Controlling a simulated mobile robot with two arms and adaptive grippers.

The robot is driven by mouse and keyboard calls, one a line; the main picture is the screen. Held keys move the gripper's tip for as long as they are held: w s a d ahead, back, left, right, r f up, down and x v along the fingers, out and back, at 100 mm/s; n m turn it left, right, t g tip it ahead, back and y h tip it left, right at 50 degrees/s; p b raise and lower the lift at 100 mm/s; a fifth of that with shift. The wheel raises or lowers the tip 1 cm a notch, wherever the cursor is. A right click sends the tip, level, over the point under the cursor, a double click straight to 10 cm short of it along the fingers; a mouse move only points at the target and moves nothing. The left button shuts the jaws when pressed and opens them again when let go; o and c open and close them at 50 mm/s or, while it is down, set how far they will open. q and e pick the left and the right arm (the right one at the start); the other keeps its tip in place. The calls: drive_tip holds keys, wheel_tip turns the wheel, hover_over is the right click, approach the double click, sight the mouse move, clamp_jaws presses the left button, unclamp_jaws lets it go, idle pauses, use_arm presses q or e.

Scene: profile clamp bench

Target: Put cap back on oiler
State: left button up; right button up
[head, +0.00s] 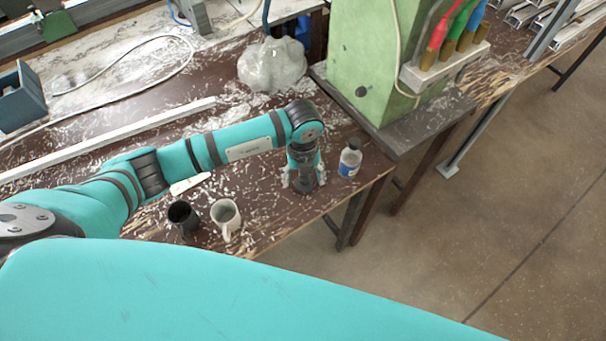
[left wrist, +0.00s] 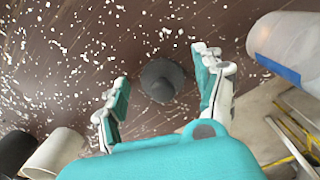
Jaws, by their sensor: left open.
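My left gripper (head: 304,183) points down over the brown bench near its front right edge. In the left wrist view its two fingers (left wrist: 160,92) are spread apart. A dark grey round piece with a raised centre (left wrist: 162,80), which looks like the cap, sits between them with gaps on both sides. In the head view the fingers partly hide it. A pale bottle with a blue label and dark top (head: 349,160) stands just right of the gripper; it also shows in the left wrist view (left wrist: 288,45), its top cut off. I cannot tell if it is the oiler.
A black mug (head: 183,218) and a white mug (head: 226,218) stand left of the gripper. A cloudy plastic bag (head: 272,65) and a green machine (head: 365,60) are behind. Pale shavings litter the bench (head: 260,225). Floor lies beyond its right edge.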

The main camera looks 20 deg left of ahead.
use_arm(q)
drive_tip(key=r+b, duration=0.1)
drive_tip(key=r, duration=0.1)
drive_tip(key=w+r+b, duration=0.1)
drive_tip(key=r, duration=0.1)
drive_tip(key=shift+a+r+b, duration=0.15)
drive_tip(key=shift+a+b, duration=0.05)
drive_tip(key=shift+b, duration=0.1)
wheel_tip(320, 180, up, 13)
drive_tip(key=b, duration=0.2)
drive_tip(key=shift+s, duration=0.1)
